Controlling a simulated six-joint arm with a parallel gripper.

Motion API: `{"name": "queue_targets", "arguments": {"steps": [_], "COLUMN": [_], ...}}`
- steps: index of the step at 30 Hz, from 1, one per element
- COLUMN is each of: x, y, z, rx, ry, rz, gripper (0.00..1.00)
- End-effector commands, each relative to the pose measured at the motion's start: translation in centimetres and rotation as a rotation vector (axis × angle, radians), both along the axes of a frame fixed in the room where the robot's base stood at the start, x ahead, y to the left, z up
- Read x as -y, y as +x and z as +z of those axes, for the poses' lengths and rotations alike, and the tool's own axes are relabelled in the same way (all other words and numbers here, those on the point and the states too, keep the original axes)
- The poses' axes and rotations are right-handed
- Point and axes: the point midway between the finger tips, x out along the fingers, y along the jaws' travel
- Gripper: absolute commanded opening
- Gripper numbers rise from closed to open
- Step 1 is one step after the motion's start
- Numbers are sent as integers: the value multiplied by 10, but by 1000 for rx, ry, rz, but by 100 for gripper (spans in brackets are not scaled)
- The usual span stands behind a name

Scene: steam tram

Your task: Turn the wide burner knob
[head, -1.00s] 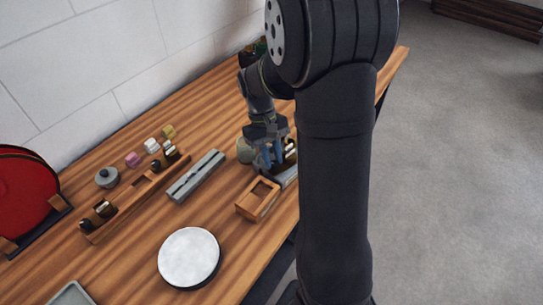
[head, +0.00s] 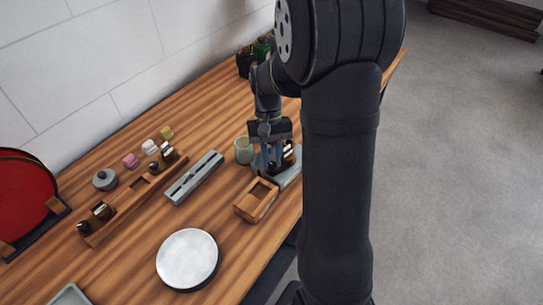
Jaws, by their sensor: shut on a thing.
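My gripper (head: 272,156) points down over a grey burner stand (head: 291,176) at the right side of the bench. Its blue-grey fingers are shut on a small part of this stand, which I take to be the wide burner knob. The knob itself is hidden by the fingers and too small to make out. A dark and brass burner part (head: 288,154) stands on the base just right of the fingers.
A pale green glass jar (head: 244,151) stands close left of the gripper. An open wooden box (head: 256,201) lies in front. A grey slotted block (head: 195,178), a wooden rack (head: 130,200) and a white round disc (head: 187,258) are further left. My arm covers the bench's right edge.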

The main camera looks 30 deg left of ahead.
Motion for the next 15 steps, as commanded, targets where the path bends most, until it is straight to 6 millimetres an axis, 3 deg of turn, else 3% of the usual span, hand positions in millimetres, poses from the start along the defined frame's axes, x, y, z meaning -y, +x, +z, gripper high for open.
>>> {"name": "queue_targets", "arguments": {"steps": [5,6,7,15], "x": [0,0,0,0], "y": [0,0,0,0], "z": [0,0,0,0], "rx": [0,0,0,0], "ry": [0,0,0,0], "rz": [0,0,1,1], "gripper": [0,25,31,31]}}
